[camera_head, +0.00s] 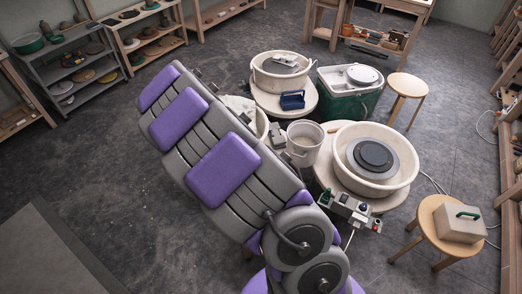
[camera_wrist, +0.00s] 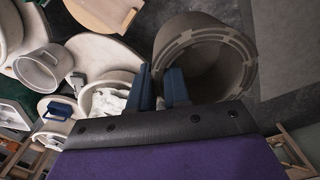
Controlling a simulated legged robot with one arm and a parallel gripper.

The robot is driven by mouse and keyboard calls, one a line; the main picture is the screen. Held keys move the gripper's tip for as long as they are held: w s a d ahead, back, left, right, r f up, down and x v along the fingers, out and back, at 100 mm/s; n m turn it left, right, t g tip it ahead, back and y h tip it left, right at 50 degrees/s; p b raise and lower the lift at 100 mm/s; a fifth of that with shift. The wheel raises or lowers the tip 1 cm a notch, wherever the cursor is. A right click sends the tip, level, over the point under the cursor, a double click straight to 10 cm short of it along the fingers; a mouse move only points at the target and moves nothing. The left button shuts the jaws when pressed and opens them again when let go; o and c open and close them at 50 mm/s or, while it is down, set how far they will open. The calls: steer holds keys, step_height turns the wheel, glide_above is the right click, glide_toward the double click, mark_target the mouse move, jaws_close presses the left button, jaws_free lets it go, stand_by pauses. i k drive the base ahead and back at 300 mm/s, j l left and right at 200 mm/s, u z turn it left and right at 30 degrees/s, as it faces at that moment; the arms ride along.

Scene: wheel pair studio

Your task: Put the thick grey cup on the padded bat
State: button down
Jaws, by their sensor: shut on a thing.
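In the wrist view, my gripper (camera_wrist: 160,85) has its two blue fingers closed on the wall of a thick grey cup (camera_wrist: 222,75). The cup is held off to the right of the fingers, with its broad ringed end towards the camera. In the head view my arm covers the gripper and cup. A dark grey round bat (camera_head: 374,155) lies in the pale basin of the nearer wheel (camera_head: 408,172); its top looks empty. I cannot tell for sure that this bat is the padded one.
A white bucket (camera_head: 304,143) stands left of the nearer wheel. The farther wheel (camera_head: 257,75) has a blue caddy (camera_head: 292,100) at its front. A green tub (camera_head: 338,105) and two stools (camera_head: 408,84) stand close by. Open floor lies to the left.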

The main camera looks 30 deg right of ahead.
mark_target(374, 154)
steer(key=l+z, duration=0.1)
steer(key=z, duration=0.35)
steer(key=l+z, duration=0.1)
steer(key=z, duration=0.3)
steer(key=l+z, duration=0.1)
steer(key=z, duration=0.8)
steer(key=l+z, duration=0.1)
steer(key=z, duration=0.35)
steer(key=i+z, duration=0.1)
steer(key=z, duration=0.3)
steer(key=i+l+z, duration=0.2)
steer(key=i+z, duration=0.25)
steer(key=i+u, duration=0.15)
steer(key=u, duration=0.2)
steer(key=i+u, duration=0.15)
steer(key=u, duration=0.2)
steer(key=i+l+u, duration=0.1)
steer(key=u, duration=0.25)
steer(key=i+u, duration=0.2)
steer(key=u, duration=0.25)
steer(key=i+l+u, duration=0.1)
steer(key=u, duration=0.35)
steer(key=i+l, duration=0.05)
steer(key=i, duration=0.05)
